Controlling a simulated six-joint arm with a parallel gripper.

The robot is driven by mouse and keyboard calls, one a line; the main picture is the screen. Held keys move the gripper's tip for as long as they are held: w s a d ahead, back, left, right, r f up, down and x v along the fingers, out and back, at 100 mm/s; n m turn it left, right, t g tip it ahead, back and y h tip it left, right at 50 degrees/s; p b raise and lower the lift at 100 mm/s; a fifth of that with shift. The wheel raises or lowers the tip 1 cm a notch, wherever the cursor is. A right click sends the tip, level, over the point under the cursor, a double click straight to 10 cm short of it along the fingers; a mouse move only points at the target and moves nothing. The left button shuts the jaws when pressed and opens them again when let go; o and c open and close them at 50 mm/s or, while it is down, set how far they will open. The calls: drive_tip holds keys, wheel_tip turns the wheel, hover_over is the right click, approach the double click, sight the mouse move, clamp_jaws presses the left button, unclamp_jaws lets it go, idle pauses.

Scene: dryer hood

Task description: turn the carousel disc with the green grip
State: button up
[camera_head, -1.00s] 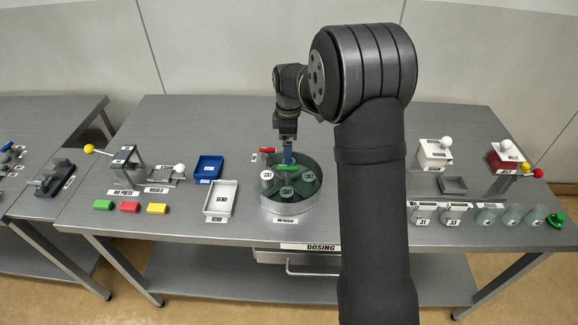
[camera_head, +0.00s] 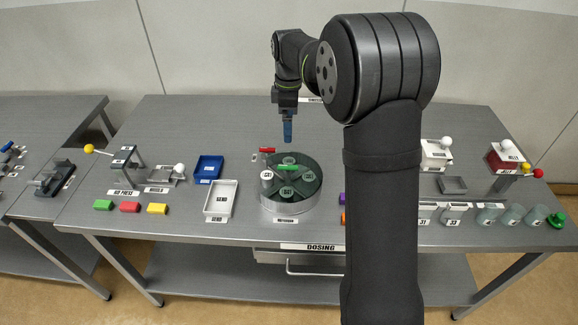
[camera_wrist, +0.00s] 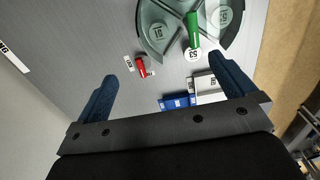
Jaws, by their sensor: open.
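The carousel disc (camera_head: 313,174) is a dark green round plate with labelled round spots, set on a silver drum (camera_head: 287,207). The green grip (camera_head: 287,168) is a bar on top of the disc; in the wrist view the green grip (camera_wrist: 193,30) lies at the upper middle. My gripper (camera_head: 288,138) hangs above the disc's back edge, apart from the grip. In the wrist view my gripper (camera_wrist: 167,88) has its two blue fingers spread wide with nothing between them.
A red handle (camera_head: 267,150) sits just behind the disc at left. A blue tray (camera_head: 208,168) and a white tray (camera_head: 221,198) stand to the left. Coloured blocks lie front left. My arm hides part of the table right of the disc.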

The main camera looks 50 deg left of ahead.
drive_tip(key=shift+r, duration=0.9)
drive_tip(key=c, duration=0.5)
wheel_tip(320, 180, up, 5)
drive_tip(key=m, duration=1.8)
hover_over(288, 176)
drive_tip(key=f, duration=1.7)
drive_tip(key=shift+w+a+f, duration=0.15)
drive_tip(key=shift+w+a, duration=0.1)
drive_tip(key=shift+a, duration=0.1)
drive_tip(key=shift+c, duration=0.6)
